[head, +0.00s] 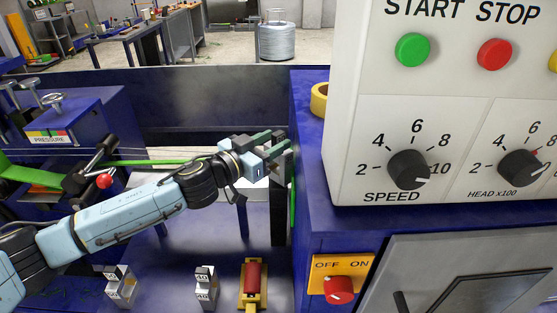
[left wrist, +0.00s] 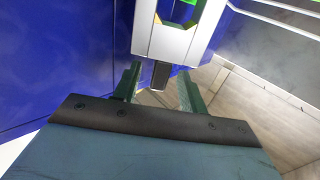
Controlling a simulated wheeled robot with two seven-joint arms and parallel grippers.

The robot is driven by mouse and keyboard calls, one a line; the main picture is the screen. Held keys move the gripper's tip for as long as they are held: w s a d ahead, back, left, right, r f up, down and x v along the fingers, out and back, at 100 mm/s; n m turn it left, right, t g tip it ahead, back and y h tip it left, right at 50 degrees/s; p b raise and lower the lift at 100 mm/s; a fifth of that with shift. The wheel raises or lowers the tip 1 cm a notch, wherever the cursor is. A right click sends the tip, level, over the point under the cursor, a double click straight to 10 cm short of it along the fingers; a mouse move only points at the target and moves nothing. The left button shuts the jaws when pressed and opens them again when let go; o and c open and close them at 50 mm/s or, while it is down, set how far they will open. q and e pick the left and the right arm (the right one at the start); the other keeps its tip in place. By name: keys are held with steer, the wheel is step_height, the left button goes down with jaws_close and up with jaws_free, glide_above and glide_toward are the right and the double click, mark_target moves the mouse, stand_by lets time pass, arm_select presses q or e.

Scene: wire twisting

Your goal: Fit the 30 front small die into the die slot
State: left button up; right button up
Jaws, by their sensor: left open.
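My left gripper (head: 274,147) reaches in from the left at the dark upright post (head: 280,215) beside the blue machine housing. Its fingers are apart. In the left wrist view the fingers (left wrist: 158,88) point at a pale grey block (left wrist: 170,43) with a yellow-edged opening and green inside. A small dark piece (left wrist: 160,75) shows below that block, between the fingers; I cannot tell whether they touch it. I cannot tell for sure which part is the die slot or the 30 front small die. My right gripper is not in view.
Two small metal blocks stand on the blue bed: one marked 40 (head: 206,290) and one at left (head: 120,288) with an unclear mark. The white control box (head: 450,120) fills the right.

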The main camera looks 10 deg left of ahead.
arm_select(q)
steer(key=shift+w+d, duration=0.2)
steer(key=shift+w, duration=0.05)
steer(key=shift+c, duration=0.3)
jaws_close()
steer(key=shift+r, duration=0.2)
